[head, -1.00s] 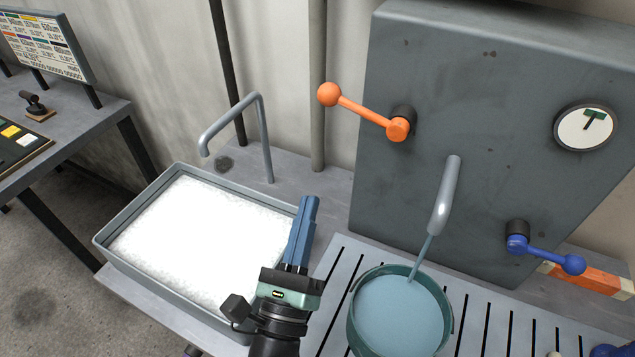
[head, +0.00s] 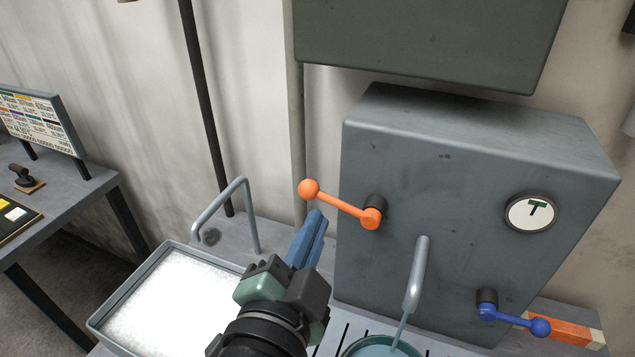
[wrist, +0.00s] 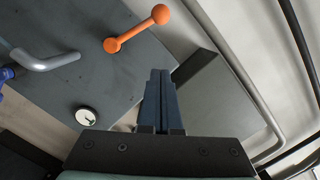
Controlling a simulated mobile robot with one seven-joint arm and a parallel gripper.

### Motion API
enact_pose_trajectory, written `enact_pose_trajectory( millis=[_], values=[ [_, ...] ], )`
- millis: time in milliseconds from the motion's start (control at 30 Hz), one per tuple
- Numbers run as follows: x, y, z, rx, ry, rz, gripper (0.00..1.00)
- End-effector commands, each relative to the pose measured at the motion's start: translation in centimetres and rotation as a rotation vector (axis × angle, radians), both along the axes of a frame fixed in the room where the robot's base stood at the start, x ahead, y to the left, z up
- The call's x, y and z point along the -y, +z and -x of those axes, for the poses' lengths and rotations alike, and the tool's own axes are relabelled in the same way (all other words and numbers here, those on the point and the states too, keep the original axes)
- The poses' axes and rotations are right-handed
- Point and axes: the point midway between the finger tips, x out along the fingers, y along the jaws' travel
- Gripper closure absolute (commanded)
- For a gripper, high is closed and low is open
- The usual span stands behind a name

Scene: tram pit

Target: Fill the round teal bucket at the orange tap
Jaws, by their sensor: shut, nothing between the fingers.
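The round teal bucket (head: 385,347) stands on the slatted rack under the grey spout (head: 417,275), only its upper part in the head view. A bluish stream runs from the spout into it. The orange tap lever (head: 342,203) sits on the grey cabinet, its ball end pointing left and up; it also shows in the wrist view (wrist: 136,29). My gripper (head: 314,228) is shut and empty, its blue fingers below the orange lever and apart from it, as far as I can see. In the wrist view, the shut fingers (wrist: 160,85) point toward the lever side.
A blue lever (head: 515,321) and a round gauge (head: 531,212) are on the cabinet's front (head: 450,190). A basin of white stuff (head: 175,300) with a bent pipe (head: 247,210) stands at left. A dark box (head: 430,45) hangs above.

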Motion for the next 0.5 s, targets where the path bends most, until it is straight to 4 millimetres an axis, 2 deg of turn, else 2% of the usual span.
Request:
enact_pose_trajectory(
  millis=[167,500],
  values=[
    [0.7,0.2,-0.8,-0.008,-0.022,0.012,1.00],
    [1.9,-0.1,-6.6,-0.008,-0.019,0.009,1.00]
  ],
)
